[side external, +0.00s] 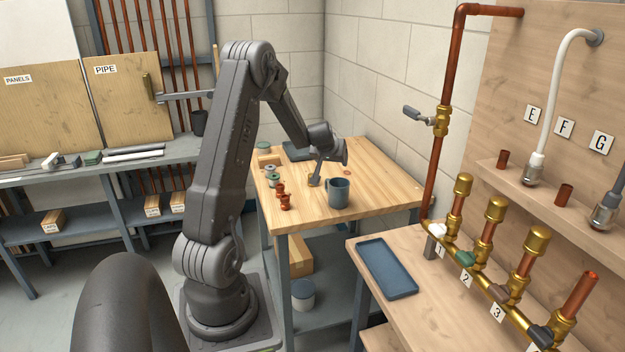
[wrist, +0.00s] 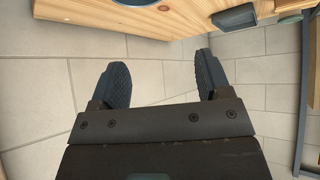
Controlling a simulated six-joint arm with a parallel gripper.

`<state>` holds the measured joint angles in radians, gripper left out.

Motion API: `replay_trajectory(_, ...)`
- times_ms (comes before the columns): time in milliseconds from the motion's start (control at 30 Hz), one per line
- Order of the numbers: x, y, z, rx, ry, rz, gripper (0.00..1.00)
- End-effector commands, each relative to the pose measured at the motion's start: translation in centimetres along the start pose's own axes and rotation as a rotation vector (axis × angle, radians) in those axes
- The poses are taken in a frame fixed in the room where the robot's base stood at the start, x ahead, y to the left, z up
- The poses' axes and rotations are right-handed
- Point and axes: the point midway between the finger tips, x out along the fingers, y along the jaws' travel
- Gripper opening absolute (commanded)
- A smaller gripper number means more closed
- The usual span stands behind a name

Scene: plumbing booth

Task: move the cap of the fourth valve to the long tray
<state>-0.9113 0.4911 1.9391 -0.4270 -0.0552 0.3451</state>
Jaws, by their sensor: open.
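The row of valves stands at the right of the side view. The fourth valve (side external: 553,334), at the lower right edge, has a dark handle and a bare copper pipe end (side external: 580,294) with no cap seen on it. Brass caps sit on the first (side external: 463,185), second (side external: 496,209) and third (side external: 537,240) valves. A long blue tray (side external: 387,268) lies on the bench left of the valves and looks empty. My gripper (side external: 315,181) is over the wooden table, away from valves and tray. In the wrist view my gripper (wrist: 162,80) is open and empty, with floor behind.
The wooden table (side external: 385,185) holds a blue-grey mug (side external: 339,192), copper fittings (side external: 284,196) and a dark tray (side external: 298,151). A vertical copper pipe with a lever valve (side external: 440,120) rises behind the first valve. A white hose (side external: 548,90) hangs above the shelf.

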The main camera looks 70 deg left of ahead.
Motion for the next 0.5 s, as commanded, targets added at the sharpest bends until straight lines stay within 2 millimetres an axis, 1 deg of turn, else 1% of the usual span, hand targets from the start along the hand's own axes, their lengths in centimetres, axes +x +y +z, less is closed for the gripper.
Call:
replay_trajectory(33,2.0,-2.5,0.3,-0.032,0.002,-0.044,0.71)
replay_trajectory(100,3.7,-5.1,0.6,-0.061,0.014,-0.090,0.71)
replay_trajectory(200,5.2,-7.4,0.9,-0.085,0.024,-0.132,0.71)
replay_trajectory(300,6.1,-8.2,1.0,-0.094,0.028,-0.148,0.71)
replay_trajectory(367,6.8,-8.4,1.1,-0.094,0.028,-0.149,0.71)
replay_trajectory(500,9.3,-8.8,1.1,-0.094,0.026,-0.148,0.71)
